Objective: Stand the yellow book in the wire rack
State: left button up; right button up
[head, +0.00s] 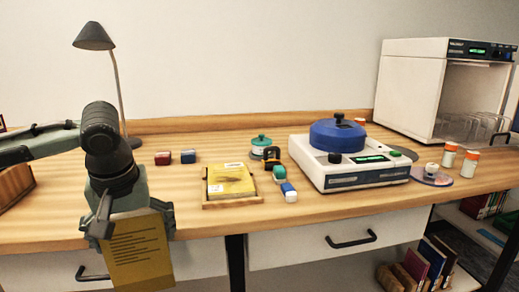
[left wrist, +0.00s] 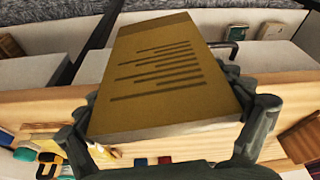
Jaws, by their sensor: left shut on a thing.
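My left gripper (head: 132,217) is shut on a yellow-brown book (head: 138,253) with dark lines of print on its face. The book hangs below the gripper, tilted slightly, in front of the desk's front edge. In the left wrist view the held book (left wrist: 165,75) fills the middle, with a finger on each side of it. Another yellow book (head: 230,180) lies flat in a shallow wooden tray (head: 233,203) on the desk. My right gripper is not in view.
A white machine with a blue lid (head: 338,135) stands right of the tray. Small blocks (head: 162,158) and a green-lidded pot (head: 261,141) lie behind. A lamp (head: 94,37) stands at back left. Books (head: 436,256) stand on a low shelf under the desk, right of the drawers (head: 300,250).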

aim_at(160, 285)
pick_arm(q)
jog(key=d+f+m, duration=0.1)
jog(key=f, duration=0.2)
jog(key=s+d+f+m, duration=0.1)
jog(key=f, duration=0.2)
jog(key=s+d+f+m+h, duration=0.1)
jog(key=f+m, duration=0.1)
jog(key=f, duration=0.1)
jog(key=shift+d+f, duration=0.25)
jog(key=shift+d, duration=0.15)
jog(key=shift+s+d+f, duration=0.25)
jog(key=shift+s+f, duration=0.05)
jog(key=shift+f, duration=0.2)
jog(key=shift+w+r, duration=0.1)
